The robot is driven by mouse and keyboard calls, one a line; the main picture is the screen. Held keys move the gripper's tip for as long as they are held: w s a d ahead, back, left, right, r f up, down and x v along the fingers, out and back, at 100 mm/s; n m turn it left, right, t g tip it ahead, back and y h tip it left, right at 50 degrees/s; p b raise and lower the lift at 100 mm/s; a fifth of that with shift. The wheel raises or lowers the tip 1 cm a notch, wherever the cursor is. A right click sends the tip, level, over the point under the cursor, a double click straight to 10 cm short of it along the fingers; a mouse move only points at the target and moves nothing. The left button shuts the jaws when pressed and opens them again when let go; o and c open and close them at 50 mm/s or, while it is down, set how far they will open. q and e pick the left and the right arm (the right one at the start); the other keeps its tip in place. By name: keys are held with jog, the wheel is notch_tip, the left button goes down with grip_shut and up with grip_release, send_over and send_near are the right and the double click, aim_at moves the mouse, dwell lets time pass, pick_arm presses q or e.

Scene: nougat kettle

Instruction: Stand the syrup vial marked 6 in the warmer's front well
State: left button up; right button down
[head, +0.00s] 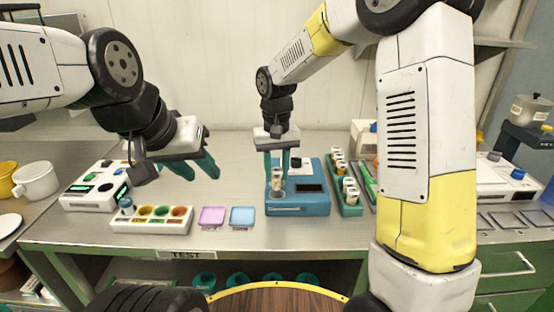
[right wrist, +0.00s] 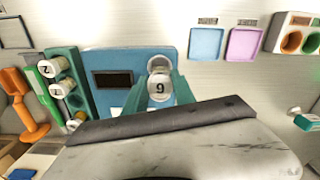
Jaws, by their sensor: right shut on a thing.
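The syrup vial marked 6 (right wrist: 159,87) is between the teal fingers of my right gripper (right wrist: 160,92), its numbered cap facing the wrist camera. In the head view my right gripper (head: 277,160) points down, shut on the vial (head: 277,178), over the front left part of the blue warmer (head: 302,209). The vial looks about upright. A grey round well area (head: 276,194) shows just below it; I cannot tell whether the vial's base is inside. The warmer (right wrist: 110,55) also shows in the right wrist view. My left gripper (head: 200,167) is open and empty above the table.
A green rack (head: 350,209) with several vials stands right of the warmer. Pink (head: 212,216) and blue (head: 242,216) mats lie to its left, then a white block with coloured wells (head: 150,225) and a white device (head: 95,192). The table behind the mats is clear.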

aim_at(277, 185)
jog(key=shift+f, duration=1.9)
jog(key=shift+f, duration=0.55)
jog(key=c, duration=1.3)
grip_release()
jog(key=shift+r, duration=5.45)
